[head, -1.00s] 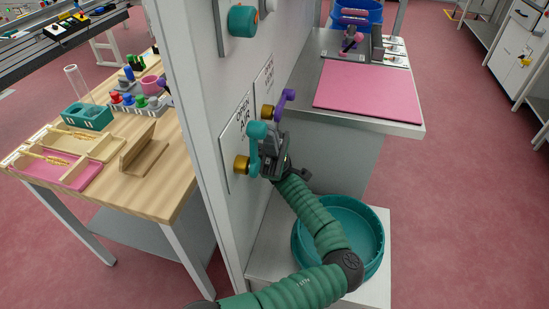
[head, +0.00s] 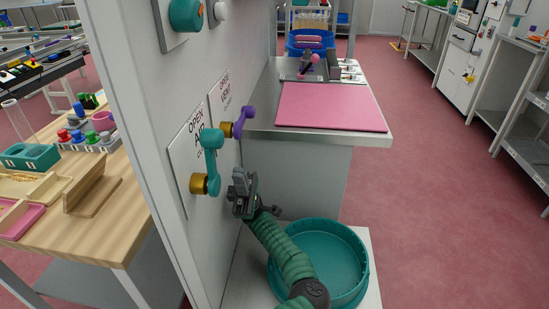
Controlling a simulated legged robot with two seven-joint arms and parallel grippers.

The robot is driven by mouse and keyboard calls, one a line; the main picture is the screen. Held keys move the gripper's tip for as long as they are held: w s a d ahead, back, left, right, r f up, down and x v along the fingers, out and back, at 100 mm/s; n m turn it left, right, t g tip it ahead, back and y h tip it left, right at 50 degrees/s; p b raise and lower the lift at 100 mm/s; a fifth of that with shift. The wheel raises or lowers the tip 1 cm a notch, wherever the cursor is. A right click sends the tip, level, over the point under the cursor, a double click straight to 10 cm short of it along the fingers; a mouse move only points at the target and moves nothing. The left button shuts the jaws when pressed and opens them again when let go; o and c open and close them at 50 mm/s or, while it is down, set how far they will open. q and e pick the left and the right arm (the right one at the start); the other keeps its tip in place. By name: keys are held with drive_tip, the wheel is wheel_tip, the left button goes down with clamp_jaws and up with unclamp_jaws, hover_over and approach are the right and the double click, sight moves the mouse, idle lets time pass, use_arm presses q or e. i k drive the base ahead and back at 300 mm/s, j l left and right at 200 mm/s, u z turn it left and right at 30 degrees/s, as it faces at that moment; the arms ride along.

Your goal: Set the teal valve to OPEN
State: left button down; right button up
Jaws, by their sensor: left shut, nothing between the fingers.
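The teal valve (head: 211,157) is on the white wall panel. Its handle stands roughly upright from a brass fitting (head: 200,184), with the rounded end at the top. A sign plate (head: 184,150) behind it shows "OPEN" near its upper left; the rest of its text is partly covered by the handle. My left gripper (head: 239,181) is just right of the valve's lower part, apart from it, with its fingers pointing up. It is shut and empty. My right gripper is not in view.
A purple valve (head: 244,121) with its own sign is just beyond the teal one. A round teal tub (head: 322,262) stands below on a low shelf. A steel table with a pink mat (head: 331,106) is behind. A wooden workbench (head: 130,205) is left of the panel.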

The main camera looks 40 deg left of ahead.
sight(210, 139)
drive_tip(key=k+l, duration=0.35)
drive_tip(key=l, duration=0.15)
drive_tip(key=k+l, duration=0.35)
drive_tip(key=l, duration=0.2)
